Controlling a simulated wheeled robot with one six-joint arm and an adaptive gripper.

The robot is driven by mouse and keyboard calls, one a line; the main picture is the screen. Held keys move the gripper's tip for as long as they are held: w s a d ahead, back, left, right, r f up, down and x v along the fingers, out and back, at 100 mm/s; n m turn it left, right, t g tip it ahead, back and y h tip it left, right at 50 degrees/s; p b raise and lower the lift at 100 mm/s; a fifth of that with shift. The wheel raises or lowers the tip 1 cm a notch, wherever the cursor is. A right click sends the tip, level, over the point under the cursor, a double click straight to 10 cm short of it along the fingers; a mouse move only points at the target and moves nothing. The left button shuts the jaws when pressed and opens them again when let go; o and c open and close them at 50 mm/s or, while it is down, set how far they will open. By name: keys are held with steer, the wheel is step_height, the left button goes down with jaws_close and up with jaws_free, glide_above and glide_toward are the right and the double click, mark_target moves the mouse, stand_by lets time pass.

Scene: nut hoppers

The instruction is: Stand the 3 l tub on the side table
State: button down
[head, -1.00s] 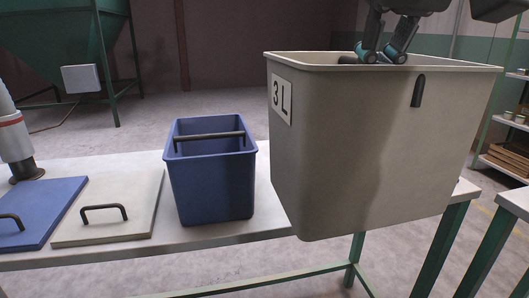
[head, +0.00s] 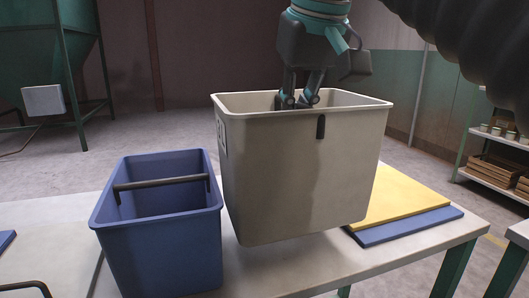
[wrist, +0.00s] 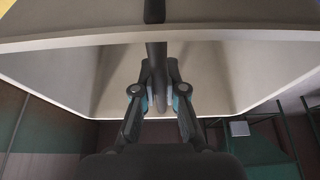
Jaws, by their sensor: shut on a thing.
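The 3 l tub (head: 290,180) is a large pale grey-beige bin with a dark slot in its front wall and its label seen nearly edge-on at the left. It is upright and appears to hang just above the white-topped table; any contact below is hard to judge. My gripper (head: 297,103) reaches down inside its rim. In the wrist view my gripper (wrist: 158,92) is shut on the tub's dark handle bar (wrist: 156,50). A further white table top (head: 518,233) shows at the right edge; I cannot tell which table is the side table.
A blue tub (head: 165,245) with a dark bar handle stands close left of the held tub. Yellow (head: 400,195) and blue (head: 410,226) lids lie stacked to the right. A pale lid (head: 45,265) lies at the left. A gap separates the two tables.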

steer(key=shift+w+a+r+b+x, duration=0.15)
steer(key=shift+a+b+x, duration=0.15)
steer(key=shift+x, duration=0.95)
steer(key=shift+w+a+b+x, duration=0.15)
steer(key=shift+a+b+x, duration=0.1)
steer(key=shift+x, duration=1.05)
steer(key=shift+w+a+r+b+x, duration=0.1)
steer(key=shift+w+a+b+x, duration=0.15)
steer(key=shift+x, duration=1)
steer(key=shift+s, duration=0.1)
steer(key=shift+f, duration=0.15)
steer(key=c, duration=1.2)
jaws_free()
steer(key=shift+c, duration=0.2)
steer(key=p+v, duration=0.3)
steer(key=v, duration=0.9)
